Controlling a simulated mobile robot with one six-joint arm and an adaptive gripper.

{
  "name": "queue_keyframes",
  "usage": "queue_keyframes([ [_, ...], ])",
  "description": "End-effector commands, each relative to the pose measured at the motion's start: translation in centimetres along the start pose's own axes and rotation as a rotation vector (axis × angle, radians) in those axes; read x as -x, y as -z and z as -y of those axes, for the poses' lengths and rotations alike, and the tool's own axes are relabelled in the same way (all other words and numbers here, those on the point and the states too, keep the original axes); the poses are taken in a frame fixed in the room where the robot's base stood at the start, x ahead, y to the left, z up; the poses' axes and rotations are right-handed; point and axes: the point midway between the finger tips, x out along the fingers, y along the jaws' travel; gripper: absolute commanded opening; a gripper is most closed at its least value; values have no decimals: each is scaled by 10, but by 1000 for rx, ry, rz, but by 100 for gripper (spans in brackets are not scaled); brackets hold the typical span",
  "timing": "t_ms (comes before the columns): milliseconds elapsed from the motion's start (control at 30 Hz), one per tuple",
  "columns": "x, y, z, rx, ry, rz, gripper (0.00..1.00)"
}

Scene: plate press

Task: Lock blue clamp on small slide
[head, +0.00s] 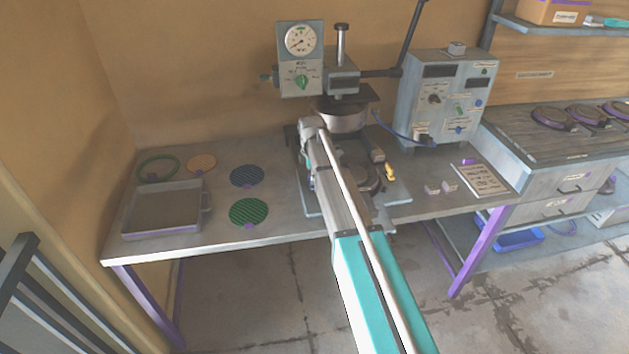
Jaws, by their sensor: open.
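The press (342,112) stands at the back middle of the bench, with a round dial gauge on its head. Below it, a light plate with a slide assembly (398,190) lies on the bench, partly behind my arm. A yellow handle (390,172) sticks out at its right side. I cannot make out a blue clamp there, nor tell which part is the small slide. My arm reaches from the bottom across the front of the press and hides much of the slide area. My gripper is hidden at the arm's far end; I cannot see its fingers.
A grey tray (161,225), a green ring (157,167) and several round discs lie on the left of the bench. A control box (445,95) stands right of the press. Small grey blocks (440,188) and a written sheet (481,181) lie at the right.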

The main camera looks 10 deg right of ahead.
Motion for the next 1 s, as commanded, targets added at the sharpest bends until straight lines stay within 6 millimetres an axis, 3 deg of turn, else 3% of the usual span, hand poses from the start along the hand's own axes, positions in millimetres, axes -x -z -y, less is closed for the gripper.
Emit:
queue_keyframes([
  [500,-6,0,0,0,0,0,100],
  [933,-6,1,0,1,0,0,22],
  [967,-6,-13,0,-3,0,0,21],
  [1000,-6,-8,0,-1,0,0,21],
])
